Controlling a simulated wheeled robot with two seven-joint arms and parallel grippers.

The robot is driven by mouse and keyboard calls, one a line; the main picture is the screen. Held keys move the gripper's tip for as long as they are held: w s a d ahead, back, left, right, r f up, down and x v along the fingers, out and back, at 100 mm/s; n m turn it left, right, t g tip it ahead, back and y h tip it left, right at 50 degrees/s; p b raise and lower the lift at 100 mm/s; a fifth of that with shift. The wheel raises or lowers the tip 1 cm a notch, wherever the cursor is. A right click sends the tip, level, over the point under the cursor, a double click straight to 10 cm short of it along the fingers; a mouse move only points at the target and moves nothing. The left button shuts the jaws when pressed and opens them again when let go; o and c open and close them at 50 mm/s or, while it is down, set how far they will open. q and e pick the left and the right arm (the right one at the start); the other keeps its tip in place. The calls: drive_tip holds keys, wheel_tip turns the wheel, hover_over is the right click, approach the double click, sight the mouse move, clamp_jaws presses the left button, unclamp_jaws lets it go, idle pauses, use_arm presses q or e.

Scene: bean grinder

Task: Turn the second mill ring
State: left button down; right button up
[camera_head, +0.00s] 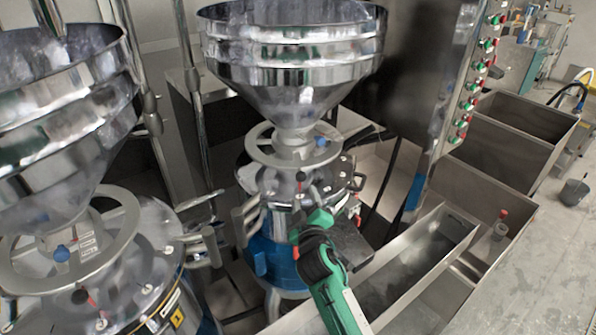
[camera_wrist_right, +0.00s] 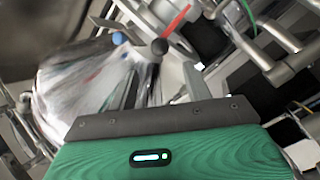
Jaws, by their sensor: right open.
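Two steel mills show in the head view, each with a flat metal ring under a large hopper. The ring of the farther mill (camera_head: 253,155) sits level around the hopper's neck, with a blue knob (camera_head: 320,142) on its right side. The ring of the nearer mill (camera_head: 118,240) is at the left. My right gripper (camera_head: 325,215), green, is in front of the farther mill, below its ring and apart from it. It is open, and I see nothing between its fingers. In the wrist view a blue knob (camera_wrist_right: 119,38) and a black ball on a red rod (camera_wrist_right: 160,46) show beyond the gripper. My left gripper is not in view.
The farther mill's hopper (camera_head: 293,75) stands above its ring. Metal handles (camera_head: 245,220) and clamps surround the mill bodies. A steel trough (camera_head: 425,255) lies to the right of my right arm. A panel with green and red buttons (camera_head: 470,90) stands at the right.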

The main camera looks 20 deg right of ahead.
sight(300, 171)
drive_tip(key=w+p, duration=0.1)
drive_tip(key=w, duration=0.3)
drive_tip(key=w+d+p, duration=0.1)
drive_tip(key=w, duration=0.3)
drive_tip(key=w+d+p, duration=0.1)
drive_tip(key=w, duration=0.3)
drive_tip(key=shift+w+d, duration=0.15)
drive_tip(key=shift+w, duration=0.15)
clamp_jaws()
drive_tip(key=shift+f, duration=0.1)
